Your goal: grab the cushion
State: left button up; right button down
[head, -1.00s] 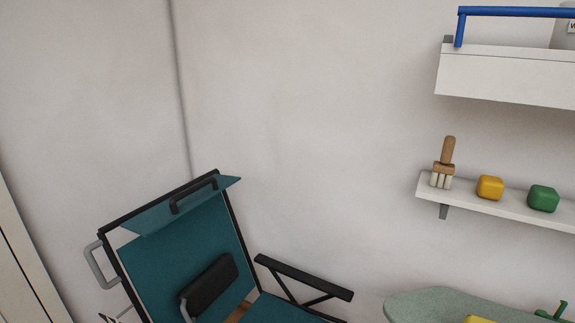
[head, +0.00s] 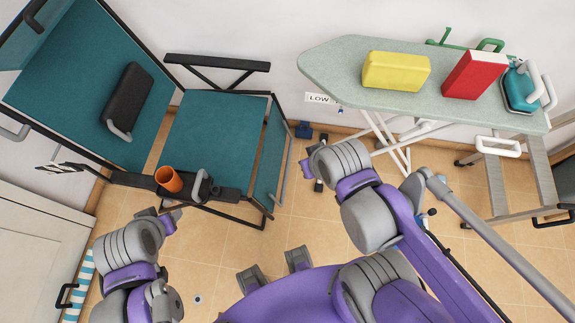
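The only cushion-like thing I make out is a black padded block (head: 128,101) with a grey handle at its lower end. It lies against the teal backrest of the folding chair (head: 68,75), at the upper left in the head view. My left gripper (head: 160,218) is at the lower left, below the chair's near armrest and apart from the block. My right gripper (head: 312,168) is near the middle, right of the chair and below the ironing board's left end. Nothing is seen held in either; my own arm links partly hide the fingers.
An orange cup (head: 169,179) sits at the near armrest. The ironing board (head: 345,62) at the upper right bears a yellow block (head: 396,71), a red box (head: 474,75) and a teal iron (head: 520,88). A white cabinet (head: 35,245) stands left. Tiled floor (head: 225,245) lies between.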

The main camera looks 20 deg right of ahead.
aim_at(388, 71)
jog(key=z, duration=1.75)
jog(key=i+z, duration=0.25)
jog(key=i, duration=0.15)
jog(key=i+z, duration=0.3)
jog(key=i, duration=0.15)
